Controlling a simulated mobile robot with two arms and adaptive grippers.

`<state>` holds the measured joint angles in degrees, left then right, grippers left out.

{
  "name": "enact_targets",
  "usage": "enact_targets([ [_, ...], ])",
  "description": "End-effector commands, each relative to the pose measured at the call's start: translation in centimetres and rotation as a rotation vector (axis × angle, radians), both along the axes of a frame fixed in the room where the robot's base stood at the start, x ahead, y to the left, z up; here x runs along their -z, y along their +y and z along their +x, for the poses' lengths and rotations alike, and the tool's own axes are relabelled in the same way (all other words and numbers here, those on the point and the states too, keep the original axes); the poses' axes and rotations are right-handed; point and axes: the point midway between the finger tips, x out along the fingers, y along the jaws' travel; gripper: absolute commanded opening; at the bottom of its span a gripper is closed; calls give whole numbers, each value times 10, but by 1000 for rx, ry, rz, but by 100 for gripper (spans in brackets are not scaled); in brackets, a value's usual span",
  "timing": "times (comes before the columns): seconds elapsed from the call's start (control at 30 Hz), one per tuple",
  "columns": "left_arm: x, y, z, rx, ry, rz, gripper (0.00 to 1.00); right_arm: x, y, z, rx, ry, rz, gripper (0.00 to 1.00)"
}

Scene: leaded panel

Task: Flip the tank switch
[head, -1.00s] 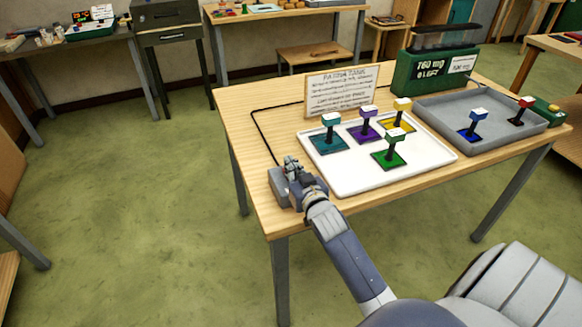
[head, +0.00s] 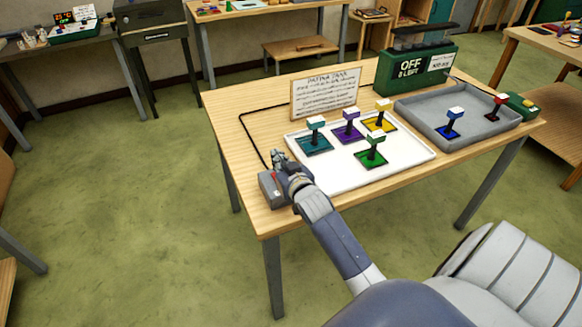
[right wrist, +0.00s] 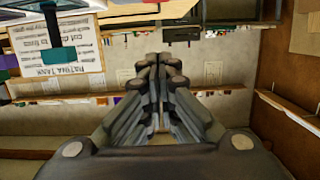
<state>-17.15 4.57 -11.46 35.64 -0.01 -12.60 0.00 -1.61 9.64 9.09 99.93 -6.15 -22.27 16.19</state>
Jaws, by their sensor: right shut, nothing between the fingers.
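The tank switch, a small grey box (head: 270,190) with a red part on top, sits at the table's left front corner. A black cable runs from it along the table's left side towards the back. My right gripper (head: 279,157) is shut and empty, just above and beside the box, partly covering it. In the right wrist view the fingers (right wrist: 161,62) are together; the switch is not seen there. I cannot tell whether the gripper touches it. The green tank unit (head: 418,70) at the back reads "OFF" and "8 LEFT". My left gripper is not in view.
A white tray (head: 345,184) holds several coloured pieces with upright stems. A grey tray (head: 465,138) at the right holds a blue and a red one. A sign (head: 325,93) stands behind the white tray. A green box with a yellow top (head: 522,106) is at the far right.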

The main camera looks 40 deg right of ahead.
Motion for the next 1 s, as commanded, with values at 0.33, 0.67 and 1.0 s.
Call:
enact_targets([
  [0.33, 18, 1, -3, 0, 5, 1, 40, -14, 14, -57, 0, 2, 0, 0],
  [0.67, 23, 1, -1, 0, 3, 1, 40, -27, 21, -87, 0, 3, 1, 0],
  [1.0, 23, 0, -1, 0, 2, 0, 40, -29, 21, -89, 0, 3, 0, 0],
])
